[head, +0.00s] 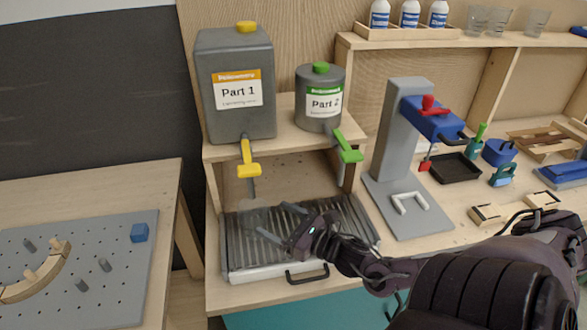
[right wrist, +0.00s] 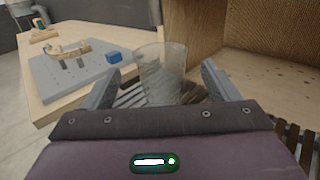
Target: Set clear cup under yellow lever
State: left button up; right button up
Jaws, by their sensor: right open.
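The yellow lever (head: 248,162) hangs from the spout of the grey Part 1 tank (head: 236,90). The clear cup (head: 256,218) is faint in the head view and stands upright on the slatted drip tray (head: 352,226), below the yellow lever. My right gripper (head: 281,223) is open beside the cup. In the right wrist view the cup (right wrist: 160,70) shows between the two spread fingers (right wrist: 160,84), with a gap on each side. My left gripper is not in view.
A smaller Part 2 tank (head: 321,98) with a green lever (head: 348,148) stands to the right. A grey press stand (head: 400,150) is right of the tray. A pegboard (head: 110,260) lies on the left table. Several clear cups (head: 497,22) stand on the upper shelf.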

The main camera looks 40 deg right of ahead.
jog(key=shift+v, duration=2.15)
